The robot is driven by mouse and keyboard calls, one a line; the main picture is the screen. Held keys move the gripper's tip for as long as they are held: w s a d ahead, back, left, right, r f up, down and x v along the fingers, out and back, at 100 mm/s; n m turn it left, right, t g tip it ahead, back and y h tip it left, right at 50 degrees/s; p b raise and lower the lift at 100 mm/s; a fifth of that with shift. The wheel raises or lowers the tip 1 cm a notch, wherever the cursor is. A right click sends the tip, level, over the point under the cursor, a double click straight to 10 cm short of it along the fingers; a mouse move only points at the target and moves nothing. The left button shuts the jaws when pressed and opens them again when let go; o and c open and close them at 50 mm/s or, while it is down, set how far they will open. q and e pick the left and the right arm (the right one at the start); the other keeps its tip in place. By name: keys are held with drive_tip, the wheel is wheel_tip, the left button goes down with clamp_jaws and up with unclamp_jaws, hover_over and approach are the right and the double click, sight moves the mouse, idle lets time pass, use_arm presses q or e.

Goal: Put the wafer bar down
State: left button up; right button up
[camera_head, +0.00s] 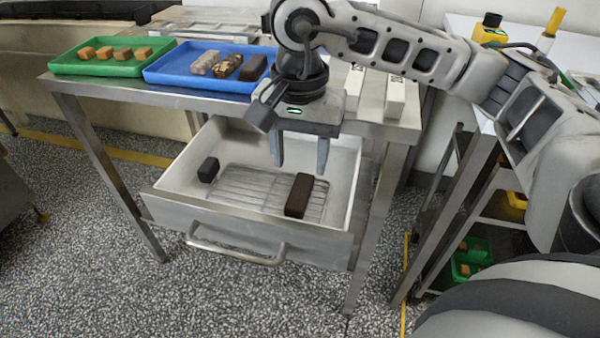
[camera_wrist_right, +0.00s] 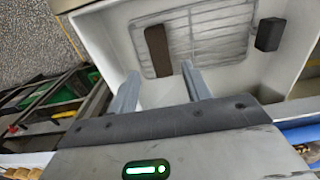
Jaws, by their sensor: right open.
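The dark brown wafer bar (camera_head: 299,195) lies on a wire mesh (camera_head: 240,190) inside the open drawer (camera_head: 335,217), towards its right side. In the right wrist view the bar (camera_wrist_right: 157,50) lies flat on the mesh (camera_wrist_right: 215,35), beyond the fingertips. My right gripper (camera_head: 301,170) is open and empty above the drawer, its fingers pointing down. In the right wrist view the fingers (camera_wrist_right: 160,82) are apart, with a gap between them and the bar. My left gripper is not in view.
A small black block (camera_head: 208,169) sits at the drawer's left. On the metal table (camera_head: 130,90) above are a green tray (camera_head: 65,69) of tan cubes and a blue tray (camera_head: 160,77) with several bars. White boxes (camera_head: 394,98) stand at the table's right.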

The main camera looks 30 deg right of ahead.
wheel_tip(320, 180, up, 6)
drive_tip(key=shift+f, duration=0.2)
idle(0.4)
